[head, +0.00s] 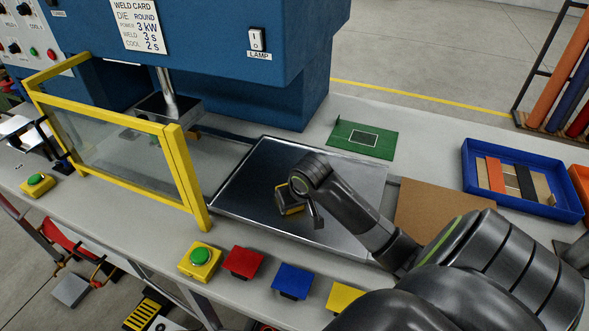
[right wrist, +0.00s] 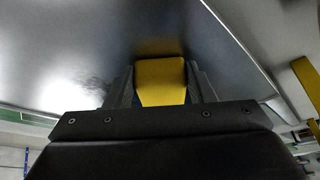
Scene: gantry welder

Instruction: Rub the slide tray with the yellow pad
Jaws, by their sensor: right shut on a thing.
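The slide tray (head: 245,196) is a shiny metal plate with a raised rim, lying on the bench in the middle of the head view. My right gripper (head: 296,194) is over the middle of the tray, shut on the yellow pad (head: 289,203), which has yellow and black parts. In the right wrist view the yellow pad (right wrist: 161,80) sits between the fingers, close against the tray surface (right wrist: 100,35); its contact edge is hard to make out. My left gripper is not in view.
A yellow-framed clear guard (head: 120,150) stands left of the tray, by the blue welder (head: 230,50). A green button (head: 201,256) and red (head: 243,262), blue (head: 291,279) and yellow (head: 343,297) squares line the front edge. A blue bin (head: 572,212) is at right.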

